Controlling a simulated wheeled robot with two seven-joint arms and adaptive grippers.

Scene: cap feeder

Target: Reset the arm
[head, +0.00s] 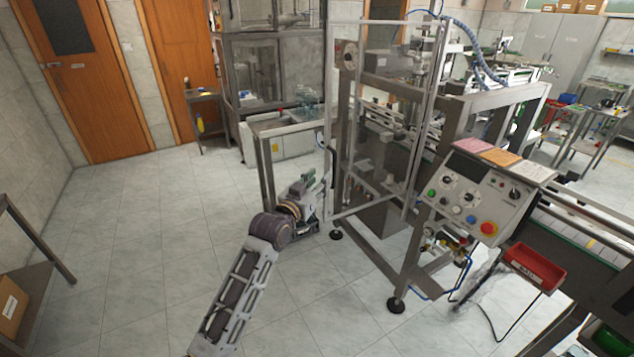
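My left arm (238,290) comes up from the bottom of the head view, left of the middle. Its purple-grey joint and wrist lead to my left gripper (318,190), near the left edge of the machine's clear door. The gripper is small and partly hidden by my own wrist, so its fingers cannot be made out. A dark upright handle (332,165) is close beside it; I cannot tell whether they touch. My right gripper is not in view.
The cap feeder machine (385,215), with a metal frame and clear panels, stands right of my arm. A control panel (472,195) and a red tray (535,266) are farther right. A low conveyor table (285,122) stands behind. The tiled floor (150,230) at left is clear.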

